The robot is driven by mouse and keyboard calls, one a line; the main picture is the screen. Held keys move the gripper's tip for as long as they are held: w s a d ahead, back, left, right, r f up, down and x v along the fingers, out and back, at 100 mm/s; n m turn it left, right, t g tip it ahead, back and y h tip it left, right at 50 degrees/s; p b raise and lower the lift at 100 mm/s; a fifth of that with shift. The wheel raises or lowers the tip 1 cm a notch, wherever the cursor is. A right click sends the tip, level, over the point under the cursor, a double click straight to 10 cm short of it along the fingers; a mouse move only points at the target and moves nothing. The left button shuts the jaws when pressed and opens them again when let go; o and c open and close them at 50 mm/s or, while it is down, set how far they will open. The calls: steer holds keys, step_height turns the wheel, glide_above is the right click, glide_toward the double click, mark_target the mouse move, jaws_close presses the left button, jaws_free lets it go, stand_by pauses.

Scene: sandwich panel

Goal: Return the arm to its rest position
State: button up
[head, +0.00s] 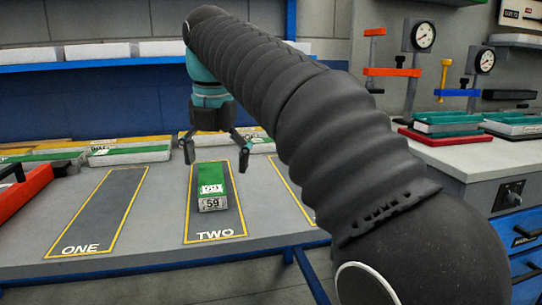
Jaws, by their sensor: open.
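My gripper (217,155) hangs open and empty at the end of my dark, ribbed arm, its two fingers spread. It is above the far end of the panel block (213,190), which has a green and white top and a front face marked 59. The block lies inside the yellow-outlined area marked TWO (220,227) on the grey table. The fingers appear apart from the block, one on either side in the picture. My arm hides part of the table at the right.
The area marked ONE (105,215) is empty. A red-orange bin edge (25,190) is at the left. Several green-topped blocks (130,154) line the table's back. A side bench (470,155) at the right holds gauges, clamps and panels. A blue shelf (100,62) runs behind.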

steer(key=s+d+f+m+t, duration=0.1)
steer(key=s+d+f+m, duration=0.3)
steer(key=d+m, duration=0.45)
steer(key=s+d+f+m+t, duration=0.1)
steer(key=s+d+f+m, duration=0.3)
steer(key=d+m, duration=0.45)
steer(key=s+d+f+m+t, duration=0.1)
steer(key=s+d+f+m, duration=0.3)
steer(key=s+f+m, duration=0.2)
steer(key=s+d+f+m, duration=0.5)
steer(key=f+m, duration=0.4)
steer(key=m, duration=0.2)
steer(key=shift+s+f+t+h, duration=0.3)
steer(key=shift+s+t, duration=0.1)
steer(key=shift+s, duration=0.1)
